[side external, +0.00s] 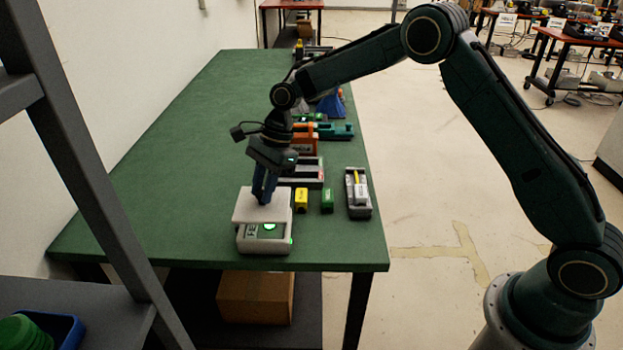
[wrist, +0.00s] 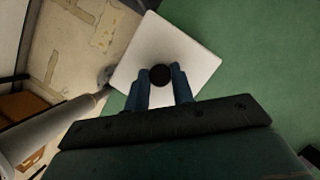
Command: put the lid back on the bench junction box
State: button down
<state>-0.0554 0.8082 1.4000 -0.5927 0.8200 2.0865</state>
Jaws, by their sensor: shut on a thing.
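The lid (side external: 246,209) is a pale, flat square plate. My gripper (side external: 264,199) points down at its middle. In the wrist view, the lid (wrist: 185,50) has a round black knob (wrist: 160,75) between the two blue fingers of my gripper (wrist: 163,82), which is shut on that knob. The lid lies level over the box's rear part and sits slightly to the left. I cannot tell whether it touches the rim. The box is hidden in the wrist view.
A grey tray (side external: 358,211) lies near the table's right edge. Several other items stand farther back. The green table (side external: 180,190) is clear to the left.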

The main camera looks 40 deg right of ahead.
jog(key=shift+f, duration=2.3)
jog(key=shift+f, duration=0.15)
dwell(0.7)
jog(key=c, duration=0.6)
grip_release()
jog(key=shift+c, duration=0.2)
jog(key=shift+r, duration=3.45)
